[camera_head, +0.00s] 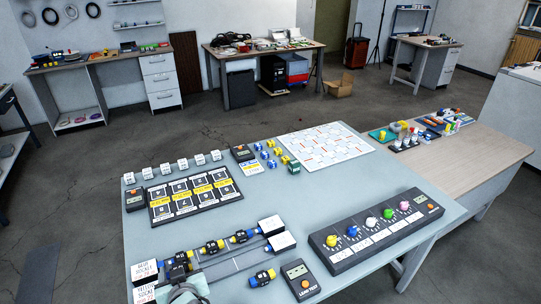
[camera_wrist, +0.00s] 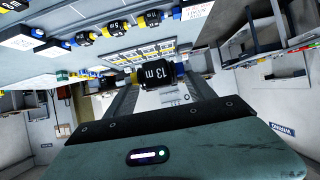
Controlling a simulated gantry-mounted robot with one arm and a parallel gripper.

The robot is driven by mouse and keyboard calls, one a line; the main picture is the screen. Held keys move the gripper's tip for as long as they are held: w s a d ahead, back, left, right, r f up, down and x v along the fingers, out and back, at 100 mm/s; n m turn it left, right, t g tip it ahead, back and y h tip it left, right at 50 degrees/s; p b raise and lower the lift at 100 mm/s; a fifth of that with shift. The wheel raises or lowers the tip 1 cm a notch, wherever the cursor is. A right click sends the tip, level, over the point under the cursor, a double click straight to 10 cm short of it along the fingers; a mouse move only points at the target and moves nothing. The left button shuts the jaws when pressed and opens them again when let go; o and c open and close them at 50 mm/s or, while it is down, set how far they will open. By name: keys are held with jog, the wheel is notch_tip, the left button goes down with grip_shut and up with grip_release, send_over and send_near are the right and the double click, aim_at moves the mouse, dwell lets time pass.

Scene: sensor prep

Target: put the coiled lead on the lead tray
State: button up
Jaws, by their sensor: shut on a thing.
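My gripper (camera_head: 180,278) is at the near left of the table in the head view, by the left end of the long grey lead tray (camera_head: 232,264). In the wrist view my gripper (camera_wrist: 160,84) is shut on a black block marked "13 m" (camera_wrist: 153,77), with blue at one end and yellow at the other; this looks like the coiled lead. Similar black pieces with yellow and blue ends (camera_head: 212,246) sit along the tray. Another such piece (camera_head: 262,277) lies in front of it. My gripper partly hides the tray's left end, so I cannot tell if the held lead touches it.
White boxes labelled as sockets (camera_head: 145,271) stand at the tray's left end, and more white boxes (camera_head: 270,225) at its right. A lead tester (camera_head: 299,279) and a panel with coloured knobs (camera_head: 376,232) are to the right. A black card board (camera_head: 195,194) lies behind.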

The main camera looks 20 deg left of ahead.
jog(key=w+d+f+m+t+h, duration=0.1)
jog(key=w+d+f+m+h, duration=0.15)
jog(key=d, duration=0.95)
jog(key=w+d+f+m+t+h, duration=0.1)
jog(key=w+d+f+m+h, duration=0.2)
jog(key=d, duration=0.9)
jog(key=w+d+f+m+t+h, duration=0.1)
jog(key=w+d+m+h, duration=0.3)
jog(key=d, duration=0.8)
notch_tip(320, 180, up, 27)
jog(key=y+p, duration=0.1)
jog(key=p, duration=2.6)
jog(key=shift+w+d+n, duration=0.2)
jog(key=shift+w+n, duration=0.15)
jog(key=shift+n, duration=0.1)
